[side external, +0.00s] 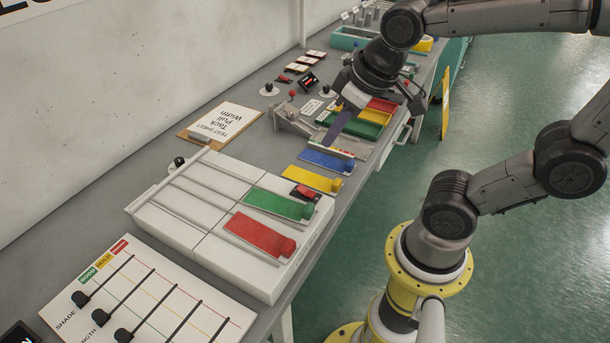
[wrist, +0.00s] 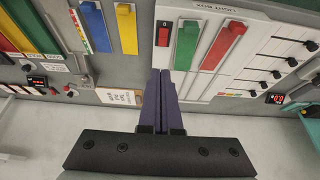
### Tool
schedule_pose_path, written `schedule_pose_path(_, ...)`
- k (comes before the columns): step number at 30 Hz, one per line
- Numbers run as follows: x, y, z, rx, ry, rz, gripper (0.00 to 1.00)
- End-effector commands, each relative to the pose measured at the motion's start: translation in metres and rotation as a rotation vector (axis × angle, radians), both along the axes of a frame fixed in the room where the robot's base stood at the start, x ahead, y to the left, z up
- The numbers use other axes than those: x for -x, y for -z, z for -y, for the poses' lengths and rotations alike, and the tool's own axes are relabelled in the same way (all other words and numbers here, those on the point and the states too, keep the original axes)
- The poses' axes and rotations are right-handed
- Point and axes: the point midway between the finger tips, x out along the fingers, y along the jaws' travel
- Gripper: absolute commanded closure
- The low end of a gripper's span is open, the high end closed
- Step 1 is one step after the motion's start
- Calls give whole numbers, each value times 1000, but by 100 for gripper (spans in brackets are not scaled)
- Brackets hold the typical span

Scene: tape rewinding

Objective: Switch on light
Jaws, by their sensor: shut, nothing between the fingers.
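The light box (side external: 160,205) is a large white box on the bench in the side external view. It also shows in the wrist view (wrist: 255,50), with "LIGHT BOX" lettering along its edge. A small red and black rocker switch (side external: 305,192) sits at its corner beside the green strip; the wrist view shows this switch (wrist: 163,36) too. Whether the light is on I cannot tell. My gripper (side external: 326,143) has long dark purple fingers pressed together, empty, above the bench beyond the box. In the wrist view the fingertips (wrist: 161,72) appear below the switch, apart from it.
Green (side external: 278,203) and red (side external: 259,236) strips lie on the box. Yellow (side external: 314,179) and blue (side external: 326,160) strips lie beside it, near my gripper. A clipboard (side external: 222,120) lies towards the wall. A slider board (side external: 150,300) stands at the near end.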

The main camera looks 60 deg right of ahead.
Motion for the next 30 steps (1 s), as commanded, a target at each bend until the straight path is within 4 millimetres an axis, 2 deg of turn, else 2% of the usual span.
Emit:
schedule_pose_path(8,0,1,0,0,0,-1,100)
schedule_pose_path(13,-4,13,0,0,0,-4,100)
schedule_pose_path(30,-46,107,0,0,0,-6,100)
